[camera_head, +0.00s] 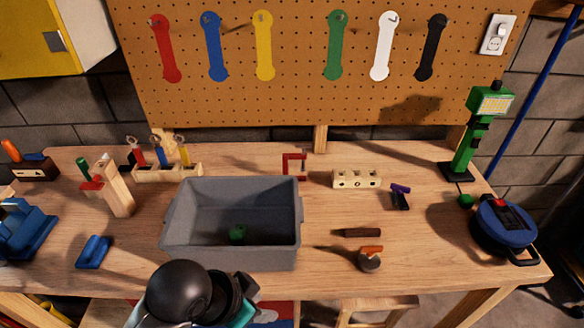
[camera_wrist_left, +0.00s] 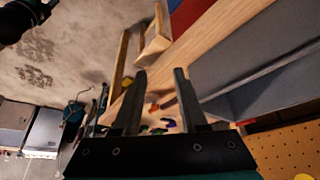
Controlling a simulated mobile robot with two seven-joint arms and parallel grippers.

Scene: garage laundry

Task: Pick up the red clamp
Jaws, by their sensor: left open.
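A red C-shaped clamp (camera_head: 286,164) lies near the back of the wooden workbench, just right of the grey bin's far corner. Another small red piece (camera_head: 92,184) is on an upright wooden block (camera_head: 115,190) at the left; I cannot tell clearly what it is. My left arm comes in at the bottom of the head view, in front of the grey bin and well apart from the red clamp. In the left wrist view my left gripper (camera_wrist_left: 160,95) has its two fingers apart with nothing held between them. My right gripper is not in view.
A drilled wooden block (camera_head: 356,179), a purple-and-black tool (camera_head: 400,196) and a green lamp (camera_head: 467,135) stand to the right. Bare bench (camera_head: 325,215) lies right of the bin. A pegboard (camera_head: 300,100) rises behind.

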